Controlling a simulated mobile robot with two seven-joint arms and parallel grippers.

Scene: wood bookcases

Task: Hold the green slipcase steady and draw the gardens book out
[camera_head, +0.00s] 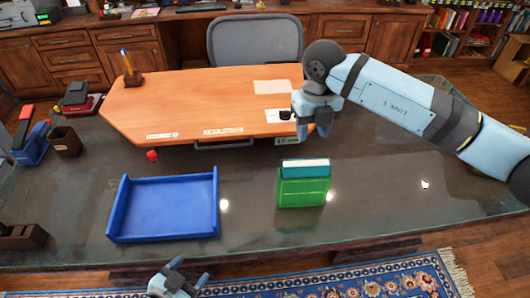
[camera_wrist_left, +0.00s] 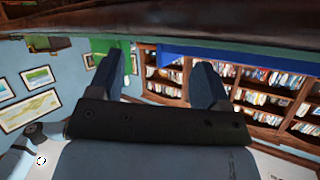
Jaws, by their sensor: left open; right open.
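The green slipcase (camera_head: 302,193) stands upright on the glass desk top, right of centre in the head view. A teal book (camera_head: 306,167) with pale page edges sticks up out of its top; no title can be read. My left gripper (camera_head: 190,270) is open and empty at the desk's front edge, lower left of the slipcase and apart from it. In the left wrist view its open fingers (camera_wrist_left: 160,80) have nothing between them, and a green shape, likely the slipcase, shows partly behind one finger. My right gripper (camera_head: 313,128) is open, above and behind the slipcase and book.
A blue tray (camera_head: 161,232) stands left of the slipcase, empty. An orange desk pad (camera_head: 190,105) lies behind, with a small red ball (camera_head: 152,155) near its front edge. The glass right of the slipcase is clear.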

